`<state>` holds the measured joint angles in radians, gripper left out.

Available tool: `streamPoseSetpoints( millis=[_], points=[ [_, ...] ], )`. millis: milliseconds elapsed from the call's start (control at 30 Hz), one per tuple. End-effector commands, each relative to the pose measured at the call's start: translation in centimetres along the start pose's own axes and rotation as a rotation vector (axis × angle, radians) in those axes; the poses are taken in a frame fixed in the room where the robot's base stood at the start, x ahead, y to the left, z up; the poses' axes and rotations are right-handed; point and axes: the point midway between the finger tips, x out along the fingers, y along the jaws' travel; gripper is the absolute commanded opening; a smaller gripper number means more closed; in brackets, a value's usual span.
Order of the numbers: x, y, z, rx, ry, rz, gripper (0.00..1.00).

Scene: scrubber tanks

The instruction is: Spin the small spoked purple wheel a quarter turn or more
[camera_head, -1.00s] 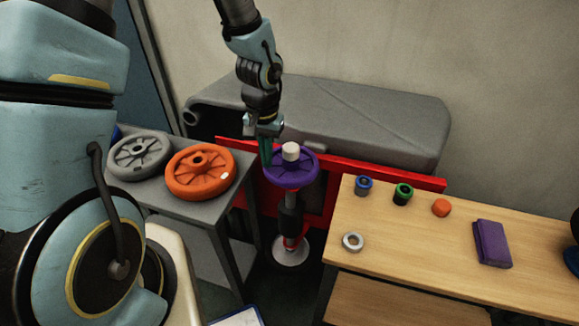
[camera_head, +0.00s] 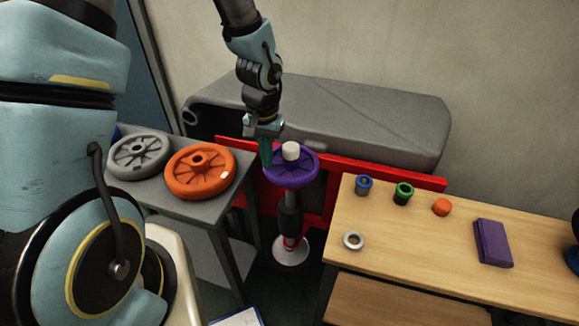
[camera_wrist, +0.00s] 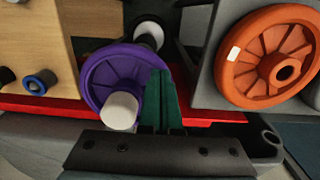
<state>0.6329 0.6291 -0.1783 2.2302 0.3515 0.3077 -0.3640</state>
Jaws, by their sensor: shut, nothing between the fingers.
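In the wrist view the purple wheel (camera_wrist: 112,78) lies left of the fingers, with the white cap (camera_wrist: 119,110) nearest the camera. My gripper (camera_head: 266,160) points down at the wheel's left rim. Its green fingers (camera_wrist: 161,98) are shut and empty, and they overlap the wheel's edge in the wrist view. I cannot tell whether they touch the rim or the spokes.
An orange wheel (camera_head: 200,171) and a grey wheel (camera_head: 139,154) lie on the grey table at left. A red frame (camera_head: 338,180) stands behind the post. The wooden table (camera_head: 400,235) at right bears several small parts and a purple block (camera_head: 492,243).

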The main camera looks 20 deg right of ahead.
Motion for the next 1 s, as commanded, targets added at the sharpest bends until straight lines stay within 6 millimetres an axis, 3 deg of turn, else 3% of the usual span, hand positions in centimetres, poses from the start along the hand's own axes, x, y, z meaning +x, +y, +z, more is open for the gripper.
streamPoseSetpoints(
  millis=[367,1000],
  points=[
    [0.8,0.0,0.0,0.000,0.000,0.000,0.00],
    [0.6,1.2,1.0,0.000,0.000,0.000,0.00]
  ],
)
